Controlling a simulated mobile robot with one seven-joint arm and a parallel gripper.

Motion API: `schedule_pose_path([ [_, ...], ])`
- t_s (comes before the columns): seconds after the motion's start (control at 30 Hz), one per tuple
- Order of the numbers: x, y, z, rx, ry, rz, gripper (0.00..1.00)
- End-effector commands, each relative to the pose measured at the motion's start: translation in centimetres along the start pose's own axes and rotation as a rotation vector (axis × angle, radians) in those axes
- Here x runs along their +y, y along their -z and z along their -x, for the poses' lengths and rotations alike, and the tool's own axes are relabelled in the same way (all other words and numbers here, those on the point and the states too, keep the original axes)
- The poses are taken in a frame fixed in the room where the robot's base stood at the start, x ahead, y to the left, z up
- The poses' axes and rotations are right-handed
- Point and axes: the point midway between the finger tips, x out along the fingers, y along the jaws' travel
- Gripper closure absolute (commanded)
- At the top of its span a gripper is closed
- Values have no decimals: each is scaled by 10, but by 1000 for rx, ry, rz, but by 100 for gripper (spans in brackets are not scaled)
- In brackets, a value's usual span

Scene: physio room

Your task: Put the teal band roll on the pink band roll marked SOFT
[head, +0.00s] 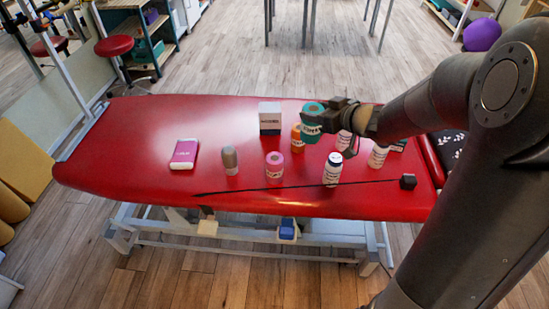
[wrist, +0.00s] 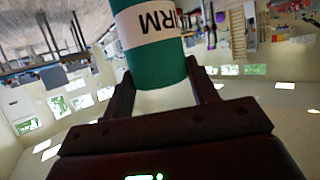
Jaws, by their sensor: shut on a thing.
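The teal band roll (head: 312,120) has a white label and is held upright in the air above the red treatment table. My gripper (head: 328,117) is shut on it from the right. In the wrist view, the teal roll (wrist: 160,66) sits between the two fingers (wrist: 160,92), its label ending in "IRM". The pink band roll (head: 274,172) stands upright on the table, to the left of and nearer than the held roll. Its white label is too small to read. The teal roll and the pink roll are apart.
A pink-and-white pack (head: 184,154) lies left. A thin black cord (head: 300,186) runs along the near side.

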Motion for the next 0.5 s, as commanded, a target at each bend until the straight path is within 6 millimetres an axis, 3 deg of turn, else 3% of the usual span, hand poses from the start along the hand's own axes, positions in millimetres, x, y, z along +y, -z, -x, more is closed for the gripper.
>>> schedule_pose_path([
  [0.1, -4, -4, 12, 1, 4, 2, 94],
  [0.2, -10, -6, 6, 2, 9, 3, 94],
  [0.5, -47, -22, -59, 0, 13, 1, 94],
])
